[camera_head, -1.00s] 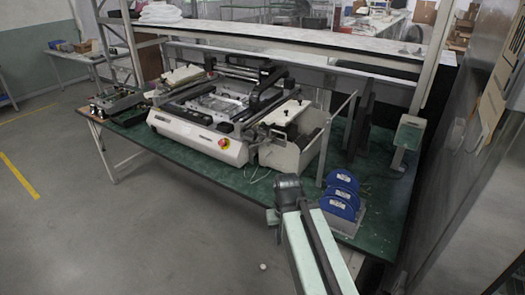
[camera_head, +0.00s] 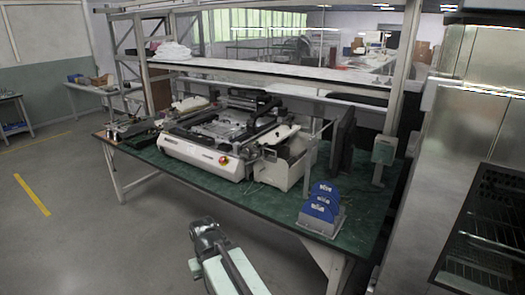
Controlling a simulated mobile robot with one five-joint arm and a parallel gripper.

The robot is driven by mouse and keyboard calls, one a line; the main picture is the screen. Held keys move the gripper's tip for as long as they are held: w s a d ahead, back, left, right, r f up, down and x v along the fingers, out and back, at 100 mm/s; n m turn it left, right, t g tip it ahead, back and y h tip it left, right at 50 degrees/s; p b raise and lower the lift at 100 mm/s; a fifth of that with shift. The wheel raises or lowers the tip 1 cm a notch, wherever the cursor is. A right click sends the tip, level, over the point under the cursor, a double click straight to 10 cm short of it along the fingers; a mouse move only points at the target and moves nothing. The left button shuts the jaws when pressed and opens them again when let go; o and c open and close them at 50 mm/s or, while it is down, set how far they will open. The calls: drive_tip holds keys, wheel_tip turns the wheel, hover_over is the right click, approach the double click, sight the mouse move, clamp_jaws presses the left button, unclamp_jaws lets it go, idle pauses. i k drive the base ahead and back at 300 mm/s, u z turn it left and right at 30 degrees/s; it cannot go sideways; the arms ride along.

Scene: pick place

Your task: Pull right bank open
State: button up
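I cannot tell whether the bank is pulled out. My gripper (camera_head: 203,228) is dark, at the end of my pale green arm. It is low in the picture, in front of the table and apart from the bank. Its fingers are too small and turned away to show whether they are open.
Several blue rounded pieces (camera_head: 322,203) stand in a grey holder near the table's front right corner. A shelf (camera_head: 270,72) runs behind the machine. The floor (camera_head: 100,245) at left is clear.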

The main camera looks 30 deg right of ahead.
sight(283, 168)
drive_tip(key=u, duration=0.15)
drive_tip(key=i, duration=1.35)
drive_tip(key=z, duration=0.25)
drive_tip(key=k, duration=0.85)
drive_tip(key=z, duration=0.15)
drive_tip(key=i, duration=0.7)
